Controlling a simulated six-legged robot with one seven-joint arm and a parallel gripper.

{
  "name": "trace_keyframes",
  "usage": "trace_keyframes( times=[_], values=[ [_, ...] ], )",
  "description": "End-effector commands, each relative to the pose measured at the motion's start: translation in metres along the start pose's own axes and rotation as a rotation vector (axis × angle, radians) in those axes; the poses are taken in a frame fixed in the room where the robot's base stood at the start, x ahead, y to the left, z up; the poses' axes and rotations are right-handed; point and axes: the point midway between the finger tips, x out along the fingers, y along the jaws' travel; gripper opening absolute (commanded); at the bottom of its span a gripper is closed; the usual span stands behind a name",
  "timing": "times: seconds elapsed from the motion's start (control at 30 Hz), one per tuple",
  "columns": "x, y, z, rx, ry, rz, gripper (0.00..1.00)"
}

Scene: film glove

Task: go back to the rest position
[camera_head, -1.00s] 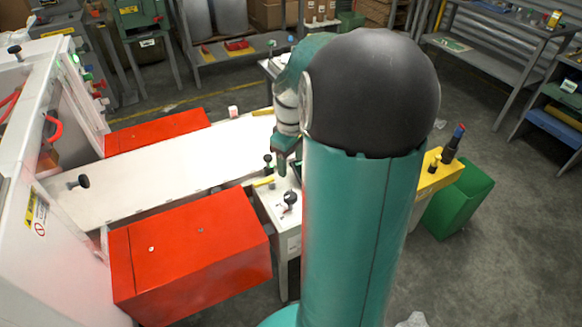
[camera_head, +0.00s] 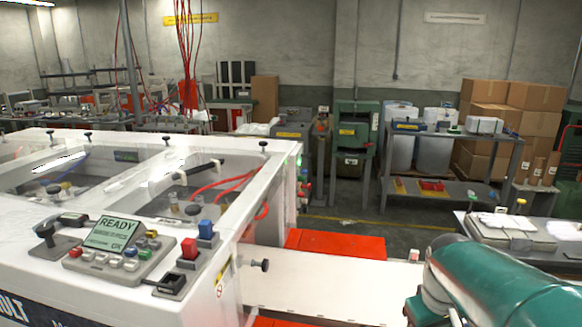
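My teal arm enters at the lower right of the head view and reaches out past the frame edge. My gripper is not in this view, so its fingers and anything in them are hidden. The white machine (camera_head: 240,250) fills the left and lower left. Its control panel (camera_head: 120,252) has a screen reading READY, with several coloured buttons below. A white flat table (camera_head: 330,290) extends from the machine to the right, towards my arm.
A red box (camera_head: 335,243) sits behind the white table. A grey bench (camera_head: 505,232) with white items stands at the right. Shelves (camera_head: 450,190) and stacked cardboard boxes (camera_head: 510,105) line the back right. Grey floor (camera_head: 350,216) is open behind the red box.

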Motion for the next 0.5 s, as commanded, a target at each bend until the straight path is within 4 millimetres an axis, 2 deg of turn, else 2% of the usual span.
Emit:
trace_keyframes(
  times=[0.03, 0.1, 0.3, 0.5],
  values=[
    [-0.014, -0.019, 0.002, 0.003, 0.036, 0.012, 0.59],
    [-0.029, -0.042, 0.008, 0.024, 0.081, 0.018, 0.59],
    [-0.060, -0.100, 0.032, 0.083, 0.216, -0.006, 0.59],
    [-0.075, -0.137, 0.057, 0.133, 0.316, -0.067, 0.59]
  ],
)
